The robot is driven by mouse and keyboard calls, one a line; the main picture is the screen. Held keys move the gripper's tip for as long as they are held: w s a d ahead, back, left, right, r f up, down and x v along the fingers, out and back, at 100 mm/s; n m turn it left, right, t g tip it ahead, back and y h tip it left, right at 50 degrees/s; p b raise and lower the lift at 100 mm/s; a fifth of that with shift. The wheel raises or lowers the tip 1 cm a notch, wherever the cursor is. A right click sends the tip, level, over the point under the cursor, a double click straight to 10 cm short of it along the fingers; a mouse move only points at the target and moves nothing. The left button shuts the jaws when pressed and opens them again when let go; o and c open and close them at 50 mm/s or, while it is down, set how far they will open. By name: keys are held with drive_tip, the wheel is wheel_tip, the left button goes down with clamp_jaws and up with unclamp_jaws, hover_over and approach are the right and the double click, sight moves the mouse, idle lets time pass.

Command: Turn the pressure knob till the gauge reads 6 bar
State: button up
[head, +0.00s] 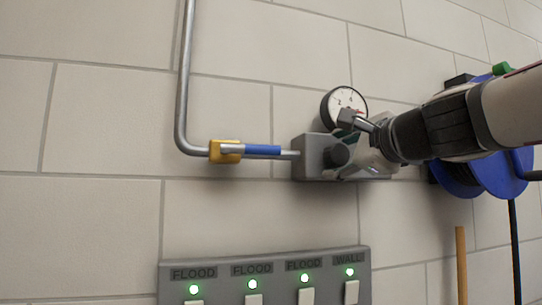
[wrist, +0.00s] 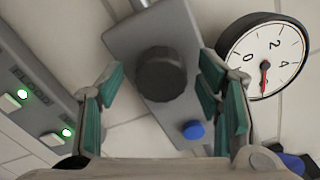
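The dark round pressure knob (wrist: 160,74) sits on a grey regulator block (wrist: 128,42) on the wall. In the wrist view it lies between the two teal-padded fingers of my gripper (wrist: 162,84), which are apart with gaps on both sides. In the head view the knob (head: 338,154) shows beside my gripper (head: 358,158), which partly covers the block. The white gauge (wrist: 270,35) shows 0, 2 and 4. Its red needle points down in the wrist view, past the 4; the exact reading cannot be told. The gauge (head: 341,98) is partly covered in the head view.
A blue button (wrist: 193,130) is on the block near the right finger. A pipe (head: 183,90) with a blue-handled yellow valve (head: 225,151) is left of the block. A switch panel (head: 225,265) with green lights is below. A blue reel (head: 497,178) is at right.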

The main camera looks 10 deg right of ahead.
drive_tip(key=shift+s, duration=0.1)
drive_tip(key=s+d, duration=0.2)
drive_tip(key=s, duration=0.9)
drive_tip(key=shift+s+d, duration=0.2)
drive_tip(key=shift+s, duration=0.1)
drive_tip(key=s+a+f+n+g, duration=0.2)
drive_tip(key=s+f+n+g, duration=0.15)
drive_tip(key=f, duration=0.55)
drive_tip(key=s+a+f+n+g+y, duration=0.1)
drive_tip(key=s+a+f+n+g, duration=0.15)
drive_tip(key=f+n, duration=0.4)
drive_tip(key=s+a+f+n+g, duration=0.2)
drive_tip(key=a+f+n+g, duration=0.1)
drive_tip(key=f, duration=0.7)
drive_tip(key=s+d+f+n+g+h, duration=0.2)
drive_tip(key=s+d+f+n+g, duration=0.15)
drive_tip(key=s+f, duration=0.4)
drive_tip(key=s+d+f+n+g+h, duration=0.25)
drive_tip(key=s+f+n+g, duration=0.2)
drive_tip(key=s+f, duration=0.3)
wheel_tip(320, 180, up, 16)
drive_tip(key=w+t+p, duration=0.1)
drive_tip(key=t+p, duration=0.2)
drive_tip(key=p, duration=1.1)
drive_tip(key=shift+w+a+t+p, duration=0.25)
drive_tip(key=shift+t+p, duration=0.05)
drive_tip(key=shift+p, duration=0.05)
